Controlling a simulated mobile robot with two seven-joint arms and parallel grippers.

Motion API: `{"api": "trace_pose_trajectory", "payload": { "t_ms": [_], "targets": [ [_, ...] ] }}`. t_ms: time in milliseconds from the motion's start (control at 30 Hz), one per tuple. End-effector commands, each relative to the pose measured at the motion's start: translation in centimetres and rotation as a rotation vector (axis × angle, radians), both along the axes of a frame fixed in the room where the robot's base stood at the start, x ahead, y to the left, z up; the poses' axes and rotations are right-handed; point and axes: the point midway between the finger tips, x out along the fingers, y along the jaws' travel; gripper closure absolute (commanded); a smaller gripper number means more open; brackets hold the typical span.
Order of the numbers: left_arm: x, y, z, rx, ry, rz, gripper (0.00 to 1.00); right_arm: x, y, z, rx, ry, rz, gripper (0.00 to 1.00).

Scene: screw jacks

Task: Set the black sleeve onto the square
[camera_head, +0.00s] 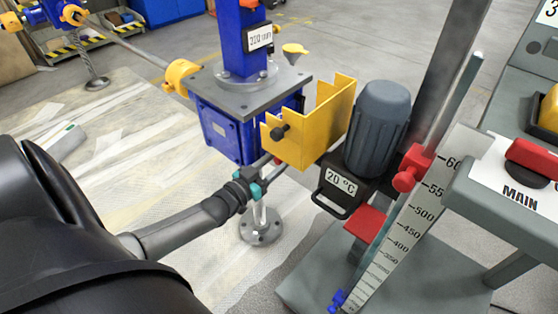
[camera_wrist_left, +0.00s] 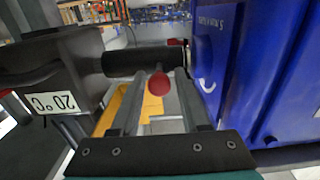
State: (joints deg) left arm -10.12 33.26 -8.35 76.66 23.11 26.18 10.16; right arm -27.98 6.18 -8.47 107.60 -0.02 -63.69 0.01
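My left gripper (camera_head: 272,162) comes in from the left and reaches under the yellow guard (camera_head: 308,122), between the blue gearbox (camera_head: 225,128) and the grey motor (camera_head: 378,125). In the left wrist view its two fingers (camera_wrist_left: 160,76) are apart, with a gap between them. A black cylinder (camera_wrist_left: 145,60), apparently the black sleeve, lies crosswise just beyond the fingertips, between the motor and the gearbox. A red rounded part (camera_wrist_left: 158,84) shows in the gap and does not appear to touch either finger. The square is not visible. My right gripper is not in view.
A motor bracket tagged 20 °C (camera_head: 340,183) and a graduated scale (camera_head: 400,245) stand to the right. A control panel with a red MAIN switch (camera_head: 532,160) is at the far right. A second blue jack (camera_head: 50,12) stands far left. Open floor covering lies at left.

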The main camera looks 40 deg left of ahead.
Motion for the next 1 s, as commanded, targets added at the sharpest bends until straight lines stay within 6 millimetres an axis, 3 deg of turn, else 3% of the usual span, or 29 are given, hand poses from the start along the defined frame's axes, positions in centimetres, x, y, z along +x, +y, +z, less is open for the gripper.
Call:
{"api": "trace_pose_trajectory", "payload": {
  "t_ms": [133,467,667,1000],
  "targets": [
    [0.0,0.0,0.0,0.000,0.000,-0.001,0.39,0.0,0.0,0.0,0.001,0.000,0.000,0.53],
    [-0.3,-0.1,0.0,-0.001,0.000,-0.001,0.39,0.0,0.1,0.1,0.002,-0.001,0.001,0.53],
    [-2.5,0.1,0.1,-0.001,0.003,0.000,0.39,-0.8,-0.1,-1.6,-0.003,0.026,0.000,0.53],
    [-7.7,0.5,0.1,0.000,0.002,-0.001,0.39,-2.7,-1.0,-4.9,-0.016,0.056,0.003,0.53]
  ]
}}
